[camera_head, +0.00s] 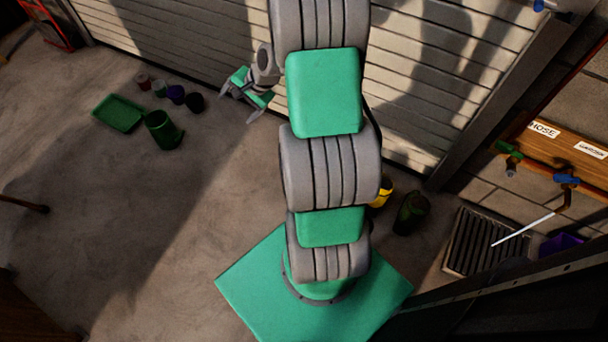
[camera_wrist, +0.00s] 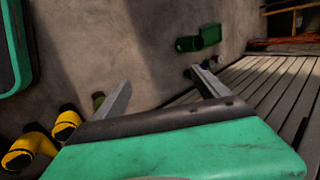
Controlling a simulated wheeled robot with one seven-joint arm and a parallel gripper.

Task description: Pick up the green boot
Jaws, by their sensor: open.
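A dark green boot-like thing (camera_head: 410,213) stands on the floor to the right of my arm in the head view, beside a yellow item. In the wrist view a small green thing (camera_wrist: 98,99) shows beside the left finger, mostly hidden; I cannot tell whether it is the same one. My gripper (camera_head: 239,103) is open and empty, up near the shutter door and left of my arm, well apart from the boot-like thing. Its two spread fingers (camera_wrist: 160,80) also show in the wrist view.
Yellow boots (camera_wrist: 66,123) stand at the wrist view's lower left. A green tray (camera_head: 119,113), a green container (camera_head: 163,130) and several small pots lie on the left floor. A slatted shutter (camera_head: 180,35) borders the back. A drain grate (camera_head: 482,243) lies right. The left floor is mostly clear.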

